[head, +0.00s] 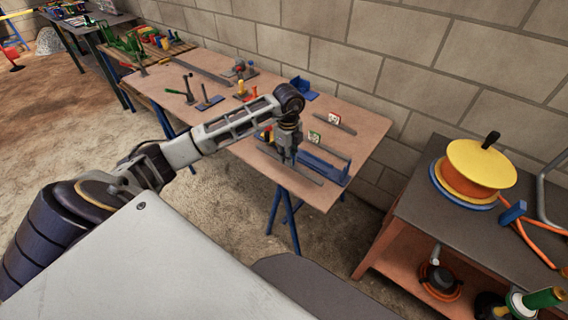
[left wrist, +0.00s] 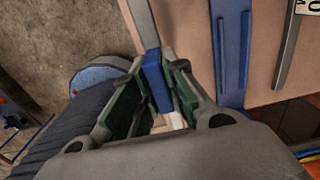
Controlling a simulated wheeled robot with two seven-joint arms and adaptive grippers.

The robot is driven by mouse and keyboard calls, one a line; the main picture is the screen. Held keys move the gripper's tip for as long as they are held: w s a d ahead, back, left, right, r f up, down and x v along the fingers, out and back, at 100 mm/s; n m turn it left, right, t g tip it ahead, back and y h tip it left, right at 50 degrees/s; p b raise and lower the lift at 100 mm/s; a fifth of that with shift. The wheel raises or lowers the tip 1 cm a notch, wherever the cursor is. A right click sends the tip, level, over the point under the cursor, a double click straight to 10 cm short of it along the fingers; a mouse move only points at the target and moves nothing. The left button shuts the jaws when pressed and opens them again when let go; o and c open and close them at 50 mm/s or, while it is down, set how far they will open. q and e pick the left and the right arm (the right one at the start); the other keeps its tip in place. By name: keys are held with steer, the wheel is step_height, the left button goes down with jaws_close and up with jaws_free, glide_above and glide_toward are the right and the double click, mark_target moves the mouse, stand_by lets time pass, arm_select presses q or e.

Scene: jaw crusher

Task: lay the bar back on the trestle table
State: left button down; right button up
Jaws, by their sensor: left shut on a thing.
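My left gripper (head: 287,159) points down over the near right part of the trestle table (head: 368,132), close to its front edge. It is shut on the bar (head: 309,177), a long thin grey bar lying roughly along that edge. In the left wrist view the bar (left wrist: 143,22) has a blue part (left wrist: 157,84) between my green-padded fingers (left wrist: 153,68), and its grey end runs toward the top. The bar is at or just above the tabletop; I cannot tell if it touches. My right gripper is not in view.
A long blue holder (head: 322,171) lies just behind the bar, to its right. Grey bars with label cards (head: 333,118) lie farther back. Several tools stand on the left half. A dark-topped bench (head: 420,190) with a yellow-orange reel (head: 478,165) is at right.

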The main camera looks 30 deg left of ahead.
arm_select(q)
step_height(320, 180, down, 2)
steer(key=shift+f, duration=0.25)
step_height(320, 180, down, 4)
steer(key=shift+r, duration=0.1)
steer(key=shift+f, duration=0.5)
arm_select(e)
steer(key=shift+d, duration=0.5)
